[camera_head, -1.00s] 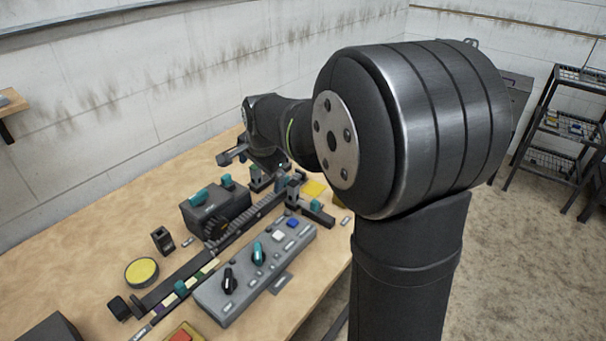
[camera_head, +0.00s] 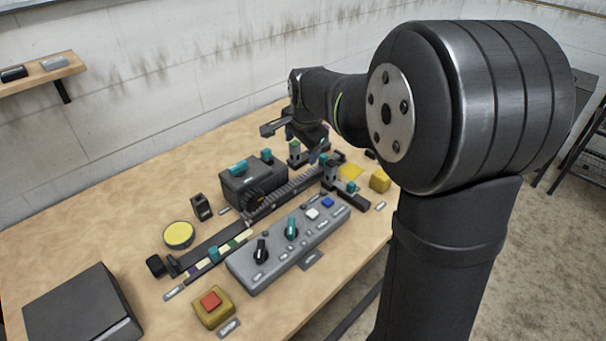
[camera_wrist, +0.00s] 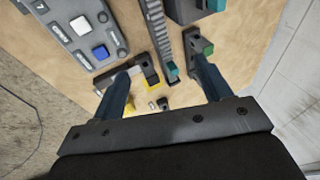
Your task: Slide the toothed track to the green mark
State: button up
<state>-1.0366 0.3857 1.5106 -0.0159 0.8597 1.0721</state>
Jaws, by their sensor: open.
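The toothed track (camera_head: 290,190) is a dark ribbed bar lying in a long rail beside a dark gear box (camera_head: 240,190). A coloured strip (camera_head: 205,262) runs along the rail's near-left part, with a small green patch (camera_head: 233,243) on it. In the wrist view the track (camera_wrist: 162,28) ends in a small teal block (camera_wrist: 172,70). My gripper (camera_wrist: 163,88) is open; its fingers appear on either side of that end, with no contact visible. In the head view my gripper (camera_head: 308,138) is above the track's far end, its fingertips partly hidden.
A grey control panel (camera_head: 275,262) with knobs and buttons lies along the near side. A post with a green top (camera_wrist: 208,48) stands by my right finger. A yellow disc (camera_head: 179,235), a red button box (camera_head: 213,308) and a dark box (camera_head: 80,310) occupy the left.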

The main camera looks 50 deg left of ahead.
aim_at(322, 155)
jog(key=w+a+h, duration=0.1)
jog(key=w+a, duration=0.1)
jog(key=w, duration=0.1)
jog(key=w+a+t+h, duration=0.1)
jog(key=w+a, duration=0.1)
jog(key=w, duration=0.1)
jog(key=w+a+t+h, duration=0.1)
jog(key=w+a, duration=0.1)
jog(key=w, duration=0.1)
jog(key=shift+w+a+h, duration=0.15)
jog(key=shift+a+h, duration=0.1)
jog(key=shift+h, duration=0.15)
jog(key=c, duration=0.5)
jog(key=x, duration=1.7)
jog(key=shift+w, duration=0.15)
grip_shut()
